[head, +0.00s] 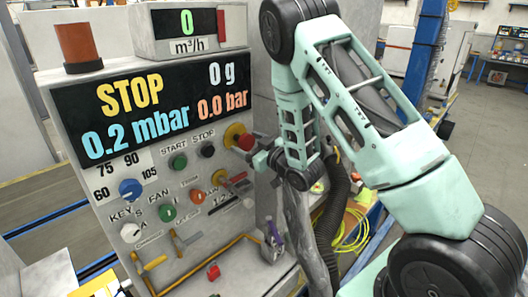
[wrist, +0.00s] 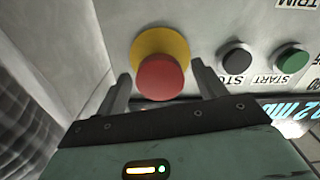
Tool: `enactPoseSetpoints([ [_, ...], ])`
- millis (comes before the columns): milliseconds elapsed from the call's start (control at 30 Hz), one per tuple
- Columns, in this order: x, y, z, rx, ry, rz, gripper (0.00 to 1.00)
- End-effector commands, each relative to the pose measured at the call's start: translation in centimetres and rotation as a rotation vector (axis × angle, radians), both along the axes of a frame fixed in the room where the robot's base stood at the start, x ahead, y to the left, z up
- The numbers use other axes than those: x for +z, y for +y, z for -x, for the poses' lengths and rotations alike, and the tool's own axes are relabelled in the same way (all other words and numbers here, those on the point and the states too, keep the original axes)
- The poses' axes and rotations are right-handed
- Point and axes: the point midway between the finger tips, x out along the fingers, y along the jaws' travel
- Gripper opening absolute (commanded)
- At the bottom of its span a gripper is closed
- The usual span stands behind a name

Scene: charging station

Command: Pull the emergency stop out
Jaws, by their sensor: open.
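The emergency stop is a red mushroom button on a yellow round base (head: 239,136), at the right edge of the panel in the head view. In the wrist view its red cap (wrist: 160,78) sits between my two fingers, with the yellow base behind it. My gripper (wrist: 160,88) is open, one finger on each side of the cap. A gap shows on the right side; the left finger is close to the cap, and contact cannot be told. In the head view my gripper (head: 259,151) is beside the button, partly hidden by my arm.
The control panel (head: 88,172) has a black STOP button (wrist: 236,58) and a green START button (wrist: 291,58) near the emergency stop. Lower are a blue knob (head: 130,189), a green fan button (head: 168,213) and yellow pipes. A dark hose (head: 335,215) hangs right of the panel.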

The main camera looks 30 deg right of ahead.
Motion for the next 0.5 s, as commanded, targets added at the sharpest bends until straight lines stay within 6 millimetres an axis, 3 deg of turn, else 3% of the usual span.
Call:
enactPoseSetpoints([
  [500, -0.1, -1.7, 8.4, -0.003, 0.002, -0.001, 0.7],
])
